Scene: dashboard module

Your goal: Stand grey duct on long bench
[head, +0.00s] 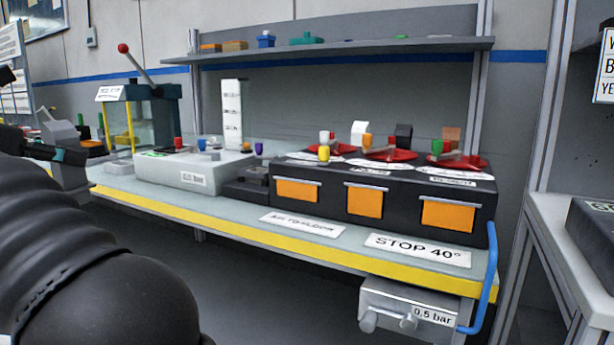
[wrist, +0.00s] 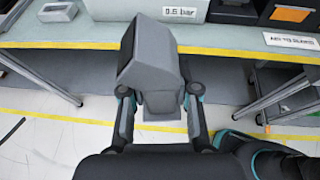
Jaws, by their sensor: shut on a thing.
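The grey duct (wrist: 152,55), a blocky piece with an angled upper part, is between the fingers of my gripper (wrist: 158,98), which is shut on it in the wrist view. In the head view the duct (head: 62,133) shows at the left, with my gripper (head: 68,155) partly hidden by my arm. The long bench (head: 225,203) has a grey top and a yellow front edge; in the wrist view its top (wrist: 215,36) lies beyond the duct. The duct appears in front of the bench edge; its height above the top is hard to tell.
A light-grey box (head: 195,172) and a black unit with orange doors (head: 380,195) stand on the bench. A lever press (head: 140,115) is at the left end. Another grey piece (wrist: 58,11) lies on the bench. The bench's front strip is mostly clear.

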